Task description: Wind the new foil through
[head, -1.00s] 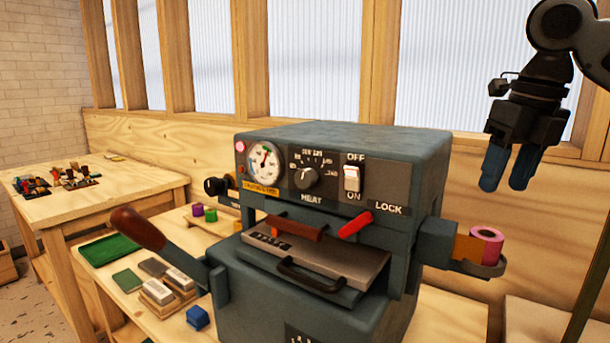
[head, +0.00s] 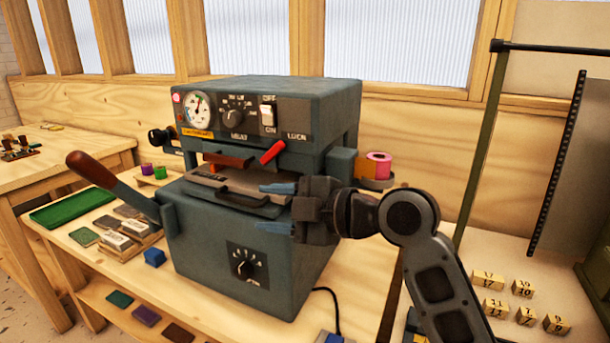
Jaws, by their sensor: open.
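A pink foil roll (head: 378,165) sits on a holder at the right side of the grey foil press (head: 252,250). An orange piece shows between the roll and the press. On the press's left side is a dark knobbed part (head: 162,138); no foil can be made out there. My gripper (head: 278,207) is open and empty, its blue fingers pointing left in front of the press, just right of the dark handle (head: 240,198) of its sliding plate. I cannot tell whether the fingers touch the press. The red lock lever (head: 272,152) and the rocker switch (head: 268,115) are on the press front.
A lever with a wooden grip (head: 92,170) sticks out at the press's left. Small purple and green rolls (head: 153,171), a green tray (head: 72,209) and a blue block (head: 154,257) lie on the bench. Numbered wooden blocks (head: 523,288) and a dark post (head: 484,130) stand at the right.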

